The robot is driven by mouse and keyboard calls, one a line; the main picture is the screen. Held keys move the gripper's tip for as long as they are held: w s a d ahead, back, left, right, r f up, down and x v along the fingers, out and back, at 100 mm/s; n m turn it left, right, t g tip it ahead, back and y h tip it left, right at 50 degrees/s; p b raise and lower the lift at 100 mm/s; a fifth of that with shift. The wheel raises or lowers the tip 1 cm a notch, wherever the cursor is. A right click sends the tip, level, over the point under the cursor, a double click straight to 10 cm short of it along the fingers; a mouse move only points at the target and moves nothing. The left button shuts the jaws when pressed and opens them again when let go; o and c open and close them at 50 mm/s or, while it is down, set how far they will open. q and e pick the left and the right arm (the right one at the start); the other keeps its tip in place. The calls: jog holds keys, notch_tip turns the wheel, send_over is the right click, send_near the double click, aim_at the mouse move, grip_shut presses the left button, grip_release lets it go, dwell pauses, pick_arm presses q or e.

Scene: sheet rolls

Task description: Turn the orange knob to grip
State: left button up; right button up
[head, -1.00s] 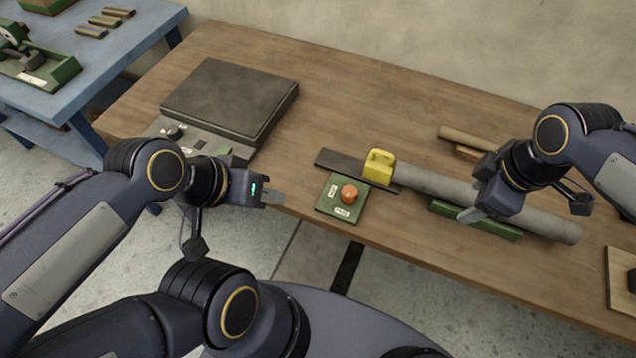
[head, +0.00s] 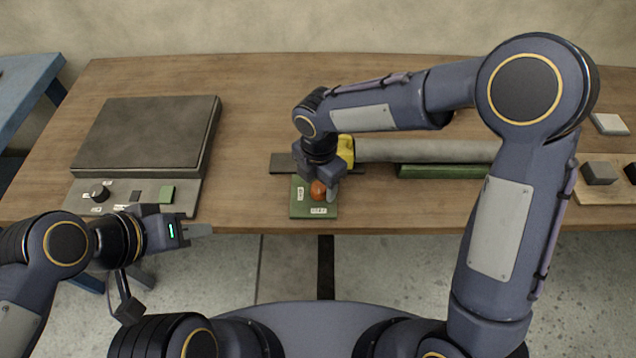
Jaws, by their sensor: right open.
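The orange knob (head: 318,190) sits on a small green plate (head: 300,211) with white labels, near the table's front edge. My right gripper (head: 321,188) points down over the knob, its fingers around or beside it; contact cannot be told. It is open. Behind it, a yellow block (head: 346,150) is partly hidden by the gripper and stands at the left end of a long grey roll (head: 425,150). My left gripper (head: 200,229) is at the left, in front of the table edge, away from the knob; its finger opening is not clear.
A dark flat plate device (head: 150,135) with a control panel (head: 188,198) stands on the table's left. A green support (head: 440,171) lies under the roll. My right arm crosses over the table's right half. The table between the device and the knob is clear.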

jog(key=shift+f, duration=0.45)
jog(key=c, duration=1)
